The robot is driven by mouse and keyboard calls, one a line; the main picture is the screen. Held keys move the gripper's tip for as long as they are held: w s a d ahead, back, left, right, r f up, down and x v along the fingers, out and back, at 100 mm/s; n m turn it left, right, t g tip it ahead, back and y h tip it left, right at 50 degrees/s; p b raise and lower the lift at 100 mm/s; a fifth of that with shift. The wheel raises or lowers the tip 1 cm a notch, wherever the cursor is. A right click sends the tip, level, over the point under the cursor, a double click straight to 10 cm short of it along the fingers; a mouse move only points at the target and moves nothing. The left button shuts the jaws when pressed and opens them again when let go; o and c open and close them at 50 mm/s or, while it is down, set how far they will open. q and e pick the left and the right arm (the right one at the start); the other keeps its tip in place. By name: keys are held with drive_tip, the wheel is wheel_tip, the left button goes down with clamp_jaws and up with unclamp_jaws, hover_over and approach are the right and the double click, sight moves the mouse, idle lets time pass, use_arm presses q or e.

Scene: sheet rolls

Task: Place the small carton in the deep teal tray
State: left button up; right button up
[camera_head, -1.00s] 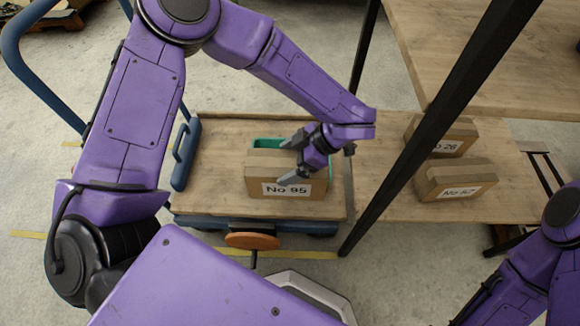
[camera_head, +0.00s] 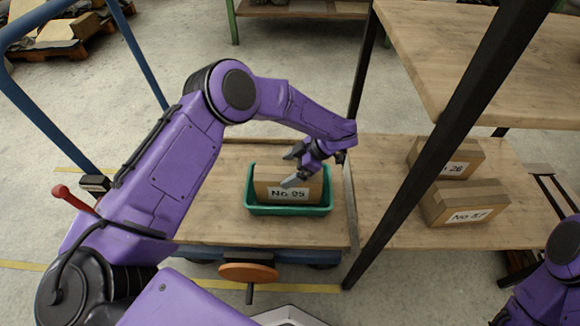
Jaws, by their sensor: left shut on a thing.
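The small carton (camera_head: 268,192), labelled like "No 95", stands inside the deep teal tray (camera_head: 288,211), with the tray's front wall and rim showing before it. The tray rests on the wooden deck of a blue cart. My left gripper (camera_head: 291,168) reaches in from the right side of the carton and is shut on its upper part. The arm hides part of the carton's top. Whether the carton's underside touches the tray floor is hidden. My right arm shows only at the lower right; its gripper is out of view.
Two other cartons, "No 26" (camera_head: 447,158) and one labelled like "No 57" (camera_head: 465,204), sit on the wooden shelf (camera_head: 375,180) to the right. A black slanted post (camera_head: 425,165) stands between them and the tray. The cart deck (camera_head: 210,220) is clear left of the tray.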

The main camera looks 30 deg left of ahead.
use_arm(q)
drive_tip(key=shift+f, duration=0.55)
drive_tip(key=shift+r, duration=0.1)
drive_tip(key=o, duration=1.7)
drive_tip(key=shift+f, duration=0.2)
drive_tip(key=shift+r, duration=0.2)
drive_tip(key=p+v, duration=0.2)
drive_tip(key=v, duration=1)
